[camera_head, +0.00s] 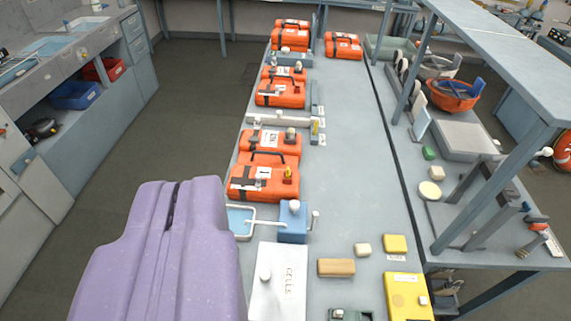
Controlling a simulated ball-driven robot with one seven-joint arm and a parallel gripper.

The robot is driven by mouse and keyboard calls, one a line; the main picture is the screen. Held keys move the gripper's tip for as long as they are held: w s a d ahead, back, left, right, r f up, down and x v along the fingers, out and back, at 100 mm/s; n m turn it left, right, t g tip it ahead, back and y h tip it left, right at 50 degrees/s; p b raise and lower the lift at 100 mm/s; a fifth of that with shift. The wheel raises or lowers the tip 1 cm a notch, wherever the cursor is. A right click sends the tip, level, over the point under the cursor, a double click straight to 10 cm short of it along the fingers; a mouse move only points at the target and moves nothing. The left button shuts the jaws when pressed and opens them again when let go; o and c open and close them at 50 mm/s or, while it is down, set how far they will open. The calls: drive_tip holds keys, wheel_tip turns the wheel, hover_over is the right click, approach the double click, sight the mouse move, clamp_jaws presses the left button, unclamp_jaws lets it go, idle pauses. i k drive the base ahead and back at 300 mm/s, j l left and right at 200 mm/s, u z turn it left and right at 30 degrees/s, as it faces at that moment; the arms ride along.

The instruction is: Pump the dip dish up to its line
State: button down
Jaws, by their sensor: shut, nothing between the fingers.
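The dip dish (240,219) is a small, shallow blue dish with a pale rim on the bench, left of centre. Its line and fill level are too small to make out. A thin pale spout reaches over it from a blue block (292,228) with a white round knob (294,206) on top, which looks like the pump. A small pale peg stands at the block's right side. My gripper (176,187), purple, fills the lower left. Its fingers are shut with nothing between them. It is left of the dish and the pump block, apart from both in the picture.
Orange cases (264,180) line the bench's left side behind the dish. In front lie a white board (276,295) with a knob, a wooden block (336,267) and a yellow box (408,298). A raised shelf (500,60) stands at right. The bench's middle strip is clear.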

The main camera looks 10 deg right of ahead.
sight(294, 205)
drive_tip(key=i+l, duration=0.15)
drive_tip(key=i, duration=1.05)
